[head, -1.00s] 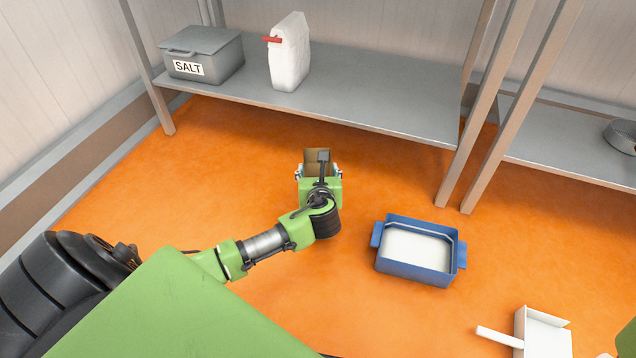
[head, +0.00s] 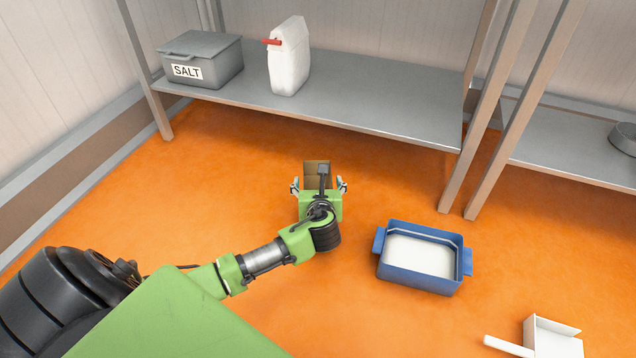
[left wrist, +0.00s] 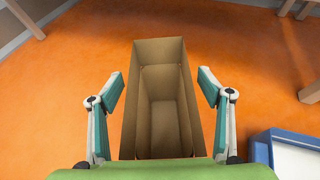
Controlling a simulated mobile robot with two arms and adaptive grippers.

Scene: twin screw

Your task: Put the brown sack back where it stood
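The brown sack (head: 317,170) is an open-topped, box-shaped brown bag standing upright, apparently on the orange floor in front of the shelf. In the left wrist view the brown sack (left wrist: 160,100) is seen from above and looks empty. My left gripper (head: 318,186) is open, with one finger on each side of the sack. In the wrist view the left gripper (left wrist: 159,85) shows a gap between each finger and the sack's walls. The sack's base and near side are hidden by my gripper. My right gripper is not in view.
A grey shelf (head: 370,95) stands behind, with a grey SALT box (head: 203,60) and a white bag (head: 288,60) on it. A blue tub (head: 420,283) with white contents is to the right. A white scoop (head: 550,338) lies at bottom right. The floor left of the sack is clear.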

